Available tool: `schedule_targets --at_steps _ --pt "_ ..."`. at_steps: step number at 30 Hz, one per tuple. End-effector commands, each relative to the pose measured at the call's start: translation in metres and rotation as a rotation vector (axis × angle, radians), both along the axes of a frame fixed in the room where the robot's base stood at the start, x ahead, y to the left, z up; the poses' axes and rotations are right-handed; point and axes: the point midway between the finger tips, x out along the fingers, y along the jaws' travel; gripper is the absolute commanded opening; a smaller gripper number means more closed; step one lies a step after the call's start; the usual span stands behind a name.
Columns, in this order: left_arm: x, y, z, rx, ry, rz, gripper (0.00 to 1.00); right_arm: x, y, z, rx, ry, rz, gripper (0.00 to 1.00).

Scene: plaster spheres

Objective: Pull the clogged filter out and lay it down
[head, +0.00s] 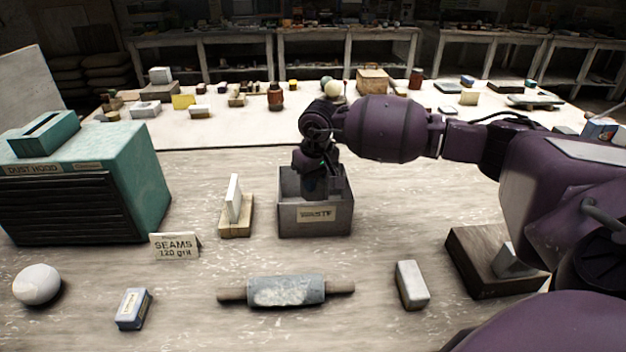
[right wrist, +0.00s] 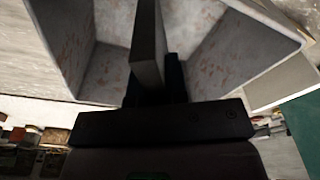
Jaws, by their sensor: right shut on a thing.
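My right gripper (head: 314,184) reaches down into the grey box labelled WASTE (head: 316,220). In the right wrist view it is shut on a thin grey slab, the clogged filter (right wrist: 147,45), which stands on edge between the box walls (right wrist: 215,55). The filter is hidden by the box and gripper in the head view. Whether it touches the box floor I cannot tell. The teal dust hood (head: 120,165) stands at the left, with a raised slot (head: 45,130) on top. A clean white filter (head: 234,197) stands upright in a wooden holder (head: 236,229). My left gripper is not in view.
A SEAMS card (head: 175,246), a white sphere (head: 38,284), a small blue-and-white block (head: 133,309), a roller (head: 286,291) and a pale block (head: 411,284) lie across the front. A dark wooden tray (head: 480,270) is at right. Bare table lies between them.

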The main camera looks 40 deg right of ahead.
Motion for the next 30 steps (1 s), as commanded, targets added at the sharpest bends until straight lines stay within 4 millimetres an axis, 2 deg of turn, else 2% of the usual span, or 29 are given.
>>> schedule_targets --at_steps 30 --pt "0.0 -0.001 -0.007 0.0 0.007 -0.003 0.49 0.0 0.0 -0.017 0.0 0.0 0.0 0.0"
